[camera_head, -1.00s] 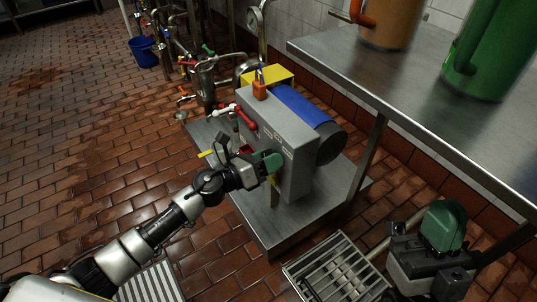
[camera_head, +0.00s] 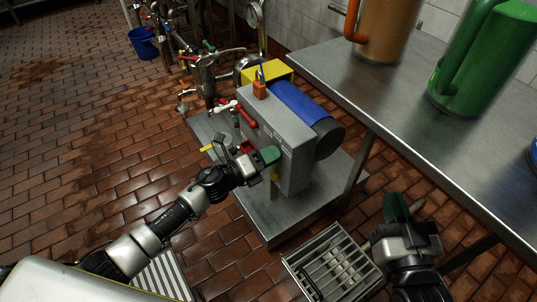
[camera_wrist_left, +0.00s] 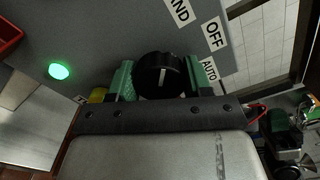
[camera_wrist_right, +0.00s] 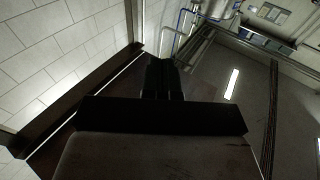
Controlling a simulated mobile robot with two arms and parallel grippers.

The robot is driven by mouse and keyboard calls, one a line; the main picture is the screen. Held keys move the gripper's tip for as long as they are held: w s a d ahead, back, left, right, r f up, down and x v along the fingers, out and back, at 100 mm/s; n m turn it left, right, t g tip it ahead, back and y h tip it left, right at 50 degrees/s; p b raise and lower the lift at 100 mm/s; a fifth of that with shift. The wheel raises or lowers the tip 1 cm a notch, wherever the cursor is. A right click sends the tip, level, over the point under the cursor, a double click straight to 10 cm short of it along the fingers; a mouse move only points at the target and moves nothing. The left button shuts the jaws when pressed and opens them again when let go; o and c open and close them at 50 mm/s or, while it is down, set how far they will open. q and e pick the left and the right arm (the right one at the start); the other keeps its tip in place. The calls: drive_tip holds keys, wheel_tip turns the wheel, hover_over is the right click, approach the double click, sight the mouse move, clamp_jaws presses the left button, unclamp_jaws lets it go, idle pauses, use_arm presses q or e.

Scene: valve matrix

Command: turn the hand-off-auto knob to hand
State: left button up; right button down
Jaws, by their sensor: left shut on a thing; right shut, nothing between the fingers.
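The hand-off-auto knob (camera_wrist_left: 158,75) is round and black with a short white mark. It sits on the grey panel face (camera_wrist_left: 110,35), with the labels HAND (camera_wrist_left: 180,11), OFF (camera_wrist_left: 214,33) and AUTO (camera_wrist_left: 208,69) beside it. The mark lies roughly upright in the left wrist view; I cannot tell which label it selects. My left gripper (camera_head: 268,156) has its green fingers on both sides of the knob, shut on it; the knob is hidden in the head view. My right gripper (camera_head: 397,210) is shut and empty, well away from the panel, near the steel table.
The grey cabinet (camera_head: 293,165) stands on a steel plinth (camera_head: 270,232), with a blue cylinder (camera_head: 300,100) behind. A lit green lamp (camera_wrist_left: 59,71) is on the panel. A steel table (camera_head: 400,120) carries orange and green vessels. A floor grate (camera_head: 335,262) lies in front; open tiles lie left.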

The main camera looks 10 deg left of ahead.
idle(0.3)
use_arm(q)
drive_tip(key=o, duration=0.9)
drive_tip(key=shift+s+a, duration=0.1)
drive_tip(key=p+v, duration=0.1)
drive_tip(key=v, duration=0.9)
drive_tip(key=shift+s+a, duration=0.2)
use_arm(e)
drive_tip(key=f+g, duration=0.2)
drive_tip(key=f+g+h, duration=0.1)
drive_tip(key=shift+s+d+f, duration=0.3)
drive_tip(key=shift+d+f, duration=0.1)
